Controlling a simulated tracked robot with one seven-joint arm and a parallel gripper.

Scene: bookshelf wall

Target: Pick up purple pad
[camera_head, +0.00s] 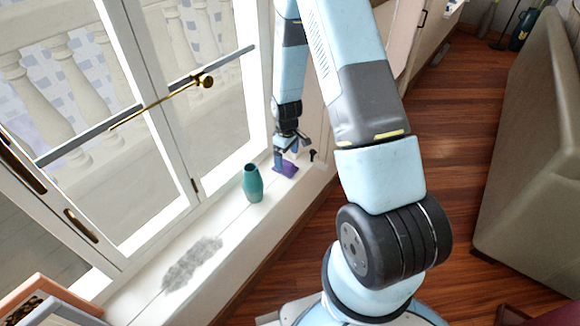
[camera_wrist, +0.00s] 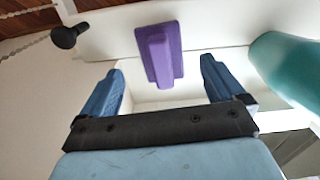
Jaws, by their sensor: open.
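The purple pad (camera_wrist: 160,54) is a flat purple piece with a raised bar along it. In the wrist view it lies on the white sill, in front of my gripper (camera_wrist: 160,82) and between the lines of its two blue fingers. The fingers are open and spread wider than the pad's bar, with nothing between them. In the head view the pad (camera_head: 286,169) is on the window sill, just below my gripper (camera_head: 291,150). The gripper partly hides it there.
A teal vase (camera_head: 253,184) stands on the sill close to the pad, at the right in the wrist view (camera_wrist: 292,70). A small black object (camera_head: 312,155) is on the other side. A grey furry patch (camera_head: 191,263) lies along the sill. The window frame (camera_head: 178,140) borders it.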

